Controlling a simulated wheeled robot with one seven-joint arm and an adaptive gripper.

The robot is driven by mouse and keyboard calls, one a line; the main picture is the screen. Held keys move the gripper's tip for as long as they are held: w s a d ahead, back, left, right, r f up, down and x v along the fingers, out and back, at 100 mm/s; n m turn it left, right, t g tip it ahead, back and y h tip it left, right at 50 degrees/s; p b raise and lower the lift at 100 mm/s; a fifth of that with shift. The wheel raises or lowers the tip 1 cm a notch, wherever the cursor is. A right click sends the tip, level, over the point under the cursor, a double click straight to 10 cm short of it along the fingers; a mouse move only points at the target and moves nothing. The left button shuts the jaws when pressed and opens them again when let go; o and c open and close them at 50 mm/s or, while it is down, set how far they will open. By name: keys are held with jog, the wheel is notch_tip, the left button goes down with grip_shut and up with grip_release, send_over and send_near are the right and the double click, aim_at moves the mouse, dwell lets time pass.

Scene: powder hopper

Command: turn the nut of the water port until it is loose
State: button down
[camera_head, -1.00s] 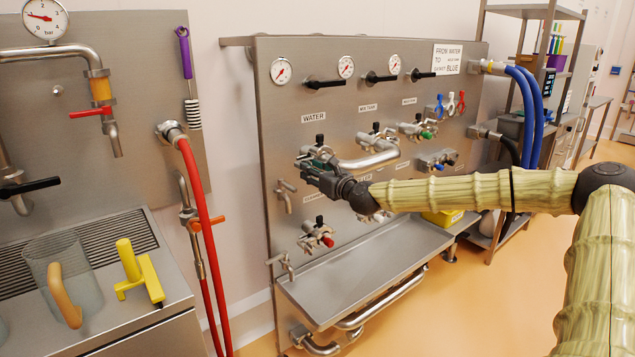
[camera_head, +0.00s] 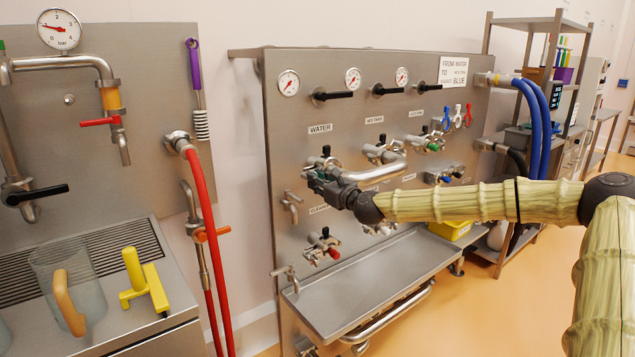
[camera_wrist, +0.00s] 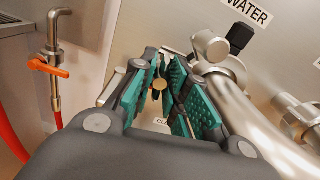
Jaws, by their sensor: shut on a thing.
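The water port (camera_head: 322,160) is on the steel panel below the WATER label. It has a black-knobbed valve on top and joins the left end of a bent steel pipe (camera_head: 375,173). My gripper (camera_head: 318,180) is at this port, on its lower left side. In the wrist view, my gripper's teal-padded fingers (camera_wrist: 160,88) are closed around a small brass-coloured nut (camera_wrist: 158,85). The fingers cover most of it, so its turn angle is hard to tell. The pipe (camera_wrist: 235,100) and port fitting (camera_wrist: 210,45) are just right of the fingers.
Other valve ports (camera_head: 323,243) and a small tap (camera_head: 291,207) are close to my gripper on the panel (camera_head: 340,120). A steel tray (camera_head: 370,275) is below. Red hoses (camera_head: 200,200) hang left. Blue hoses (camera_head: 540,115) are at the right.

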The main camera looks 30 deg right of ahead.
jog(key=n, duration=0.4)
jog(key=shift+n, duration=1.2)
jog(key=n+p, duration=0.1)
jog(key=n, duration=0.1)
jog(key=shift+n, duration=0.3)
jog(key=n, duration=0.5)
jog(key=shift+f+p, duration=0.1)
jog(key=shift+p, duration=0.2)
